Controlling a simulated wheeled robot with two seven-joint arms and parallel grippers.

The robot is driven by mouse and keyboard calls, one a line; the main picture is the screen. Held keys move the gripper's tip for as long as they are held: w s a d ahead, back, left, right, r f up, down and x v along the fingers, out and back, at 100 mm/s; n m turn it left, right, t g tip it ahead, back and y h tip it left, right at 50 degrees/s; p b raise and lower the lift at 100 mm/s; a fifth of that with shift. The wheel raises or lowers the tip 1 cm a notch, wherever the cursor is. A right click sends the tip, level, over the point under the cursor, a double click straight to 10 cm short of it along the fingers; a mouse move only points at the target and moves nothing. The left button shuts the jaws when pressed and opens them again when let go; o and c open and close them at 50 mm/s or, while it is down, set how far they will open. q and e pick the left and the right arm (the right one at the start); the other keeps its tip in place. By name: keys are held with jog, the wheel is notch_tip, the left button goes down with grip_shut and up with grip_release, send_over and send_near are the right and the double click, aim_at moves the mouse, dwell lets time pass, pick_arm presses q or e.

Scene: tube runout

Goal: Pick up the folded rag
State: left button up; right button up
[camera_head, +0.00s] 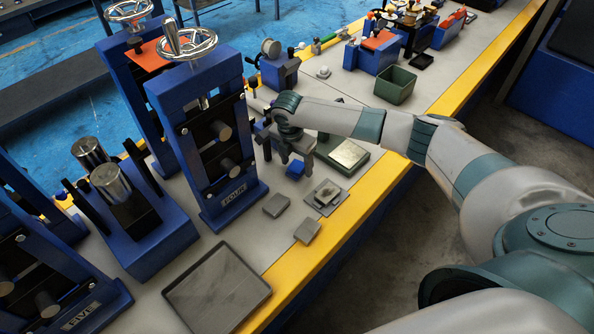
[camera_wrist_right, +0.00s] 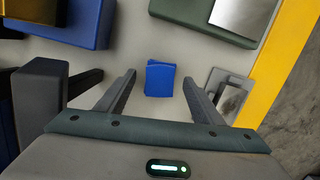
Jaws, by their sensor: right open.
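The folded rag (camera_head: 295,169) is a small blue bundle on the grey bench top, right of the blue stand marked FOUR. In the right wrist view the rag (camera_wrist_right: 160,78) lies flat, centred between the fingertips. My right gripper (camera_head: 287,163) is open, pointing down over the rag. Its two fingers also show in the right wrist view (camera_wrist_right: 159,82), one on each side, with clear gaps to the rag. I cannot tell exactly how far above the bench the fingertips are. My left gripper is not in view.
Grey blocks (camera_head: 276,205) and a small plate with a block (camera_head: 324,195) lie near the yellow bench edge. A green tray with a metal plate (camera_head: 349,153) is right of the gripper. The blue stand (camera_head: 232,201) rises to its left. A dark tray (camera_head: 217,290) is in front.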

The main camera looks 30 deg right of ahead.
aim_at(298, 165)
jog(key=shift+c, duration=0.2)
dwell(0.3)
jog(key=c, duration=1.1)
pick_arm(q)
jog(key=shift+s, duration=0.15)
pick_arm(e)
jog(key=shift+r, duration=0.1)
